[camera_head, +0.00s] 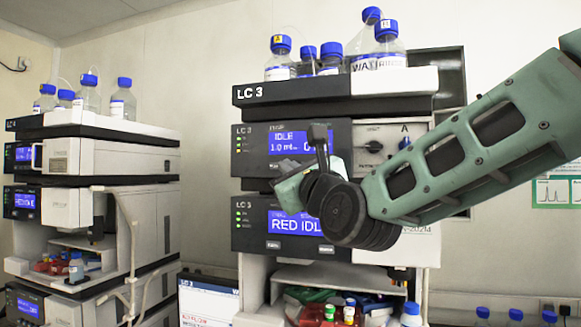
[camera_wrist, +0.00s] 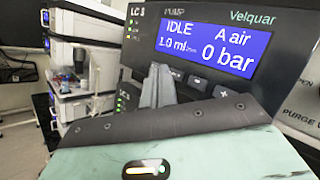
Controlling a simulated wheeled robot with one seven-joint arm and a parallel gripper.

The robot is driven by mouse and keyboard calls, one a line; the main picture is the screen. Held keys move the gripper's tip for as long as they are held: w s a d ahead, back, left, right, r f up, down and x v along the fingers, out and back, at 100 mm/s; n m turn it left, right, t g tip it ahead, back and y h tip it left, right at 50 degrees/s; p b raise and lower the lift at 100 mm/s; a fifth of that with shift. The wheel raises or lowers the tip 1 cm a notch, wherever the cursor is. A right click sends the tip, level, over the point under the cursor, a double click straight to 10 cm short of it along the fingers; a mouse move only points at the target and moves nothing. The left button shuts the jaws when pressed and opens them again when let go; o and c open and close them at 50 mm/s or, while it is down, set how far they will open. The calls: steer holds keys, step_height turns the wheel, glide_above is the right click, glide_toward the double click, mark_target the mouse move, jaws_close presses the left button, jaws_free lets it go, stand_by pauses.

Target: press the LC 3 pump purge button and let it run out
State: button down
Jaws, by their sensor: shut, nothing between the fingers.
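The LC 3 pump module (camera_head: 252,140) is the upper dark panel of the middle stack. Its blue display (camera_wrist: 215,45) reads IDLE, 1.0 ml/min, A air and 0 bar in the wrist view. A row of small buttons (camera_wrist: 197,81) runs under the display, with a plus button (camera_wrist: 222,92) at its right. My gripper (camera_head: 319,132) is shut and empty in front of this panel. In the wrist view its fingertips (camera_wrist: 154,76) overlap the left end of the button row and hide part of it. I cannot tell whether they touch the panel. The purge button's label is not readable.
A lower LC 3 module (camera_head: 290,224) shows RED IDLE, partly behind my wrist. A white panel with a round knob (camera_head: 405,143) sits right of the pump. Bottles (camera_head: 281,62) stand on top. Another instrument stack (camera_head: 110,160) stands to the left.

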steer(key=shift+w+d+f+b, duration=0.1)
steer(key=shift+w+b, duration=0.05)
steer(key=shift+b, duration=0.15)
steer(key=shift+w+b, duration=0.25)
steer(key=shift+b, duration=0.05)
steer(key=shift+w+d+b, duration=0.2)
steer(key=shift+w+b, duration=0.15)
steer(key=shift+w, duration=0.05)
stand_by(0.9)
steer(key=shift+s, duration=0.1)
steer(key=shift+s+a+b, duration=0.25)
steer(key=shift+s+b, duration=0.45)
steer(key=shift+s+a, duration=0.1)
steer(key=s, duration=0.1)
steer(key=s+a+b, duration=0.1)
steer(key=s, duration=0.1)
steer(key=s+b, duration=0.1)
steer(key=shift+s+a, duration=0.25)
steer(key=shift+a, duration=0.05)
